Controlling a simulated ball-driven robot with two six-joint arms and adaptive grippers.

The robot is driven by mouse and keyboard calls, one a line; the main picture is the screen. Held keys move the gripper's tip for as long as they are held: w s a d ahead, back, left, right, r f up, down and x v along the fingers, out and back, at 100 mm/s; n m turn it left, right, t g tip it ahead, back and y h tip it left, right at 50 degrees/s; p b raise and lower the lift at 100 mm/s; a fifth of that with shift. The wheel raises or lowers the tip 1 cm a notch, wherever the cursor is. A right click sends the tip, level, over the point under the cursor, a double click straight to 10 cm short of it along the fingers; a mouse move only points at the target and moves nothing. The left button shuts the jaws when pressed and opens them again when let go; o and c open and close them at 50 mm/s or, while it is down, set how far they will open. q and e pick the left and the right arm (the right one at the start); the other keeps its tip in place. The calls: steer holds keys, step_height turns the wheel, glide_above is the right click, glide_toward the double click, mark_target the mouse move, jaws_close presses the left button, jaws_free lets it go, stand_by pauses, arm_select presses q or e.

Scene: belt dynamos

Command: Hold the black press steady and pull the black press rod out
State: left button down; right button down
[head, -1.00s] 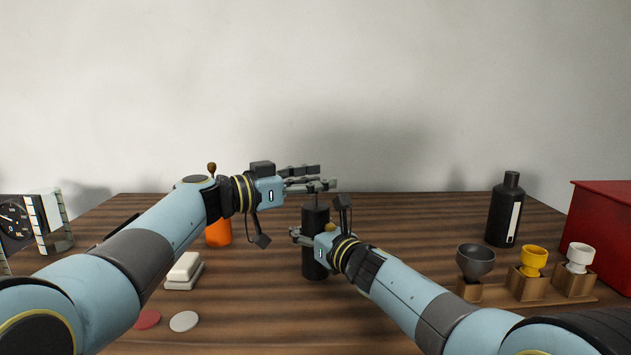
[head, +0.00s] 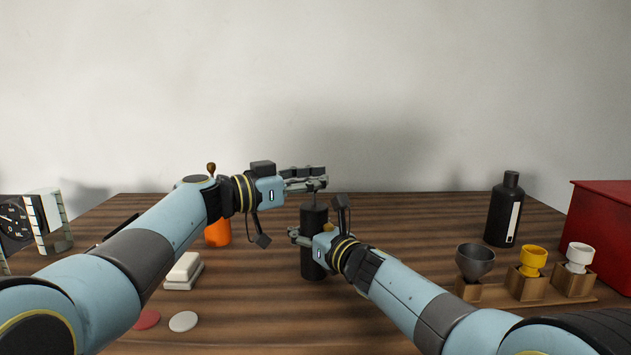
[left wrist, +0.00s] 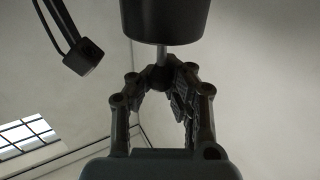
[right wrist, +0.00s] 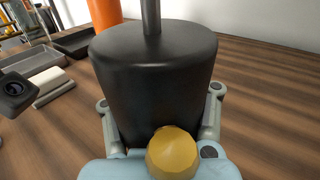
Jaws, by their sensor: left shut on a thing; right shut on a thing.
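The black press (head: 314,268) is an upright dark cylinder near the middle of the table. My right gripper (head: 302,237) is shut around its body from the right; the body also fills the right wrist view (right wrist: 155,85). The thin grey press rod (right wrist: 151,16) stands up from the top of the press. My left gripper (head: 316,182) is above the press and shut on the rod's upper end. In the left wrist view the rod (left wrist: 161,56) runs from the press body (left wrist: 162,18) to a dark end between the fingers. The rod's lower part is hidden inside the press.
An orange container (head: 217,233) and a white block (head: 184,271) are at left, with a red disc (head: 147,319) and a white disc (head: 183,321) in front. A black bottle (head: 504,215), a wooden cup stand (head: 490,296) and a red box (head: 603,235) are at right.

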arm_select(q)
steer(key=shift+a+r, duration=0.15)
steer(key=shift+r, duration=1.1)
steer(key=shift+a+r, duration=0.1)
steer(key=shift+r, duration=1.1)
arm_select(e)
steer(key=shift+w+d+f, duration=0.2)
steer(key=shift+d, duration=0.2)
arm_select(q)
steer(key=c, duration=1.2)
jaws_free()
steer(key=shift+d, duration=0.1)
arm_select(e)
steer(key=shift+s+a, duration=0.1)
steer(key=shift+a, duration=0.05)
arm_select(q)
steer(key=shift+s+a+f, duration=0.1)
steer(key=shift+s+a, duration=0.05)
steer(key=shift+a, duration=0.2)
arm_select(e)
steer(key=shift+s+a, duration=0.1)
steer(key=shift+a, duration=0.05)
arm_select(q)
steer(key=v, duration=1.1)
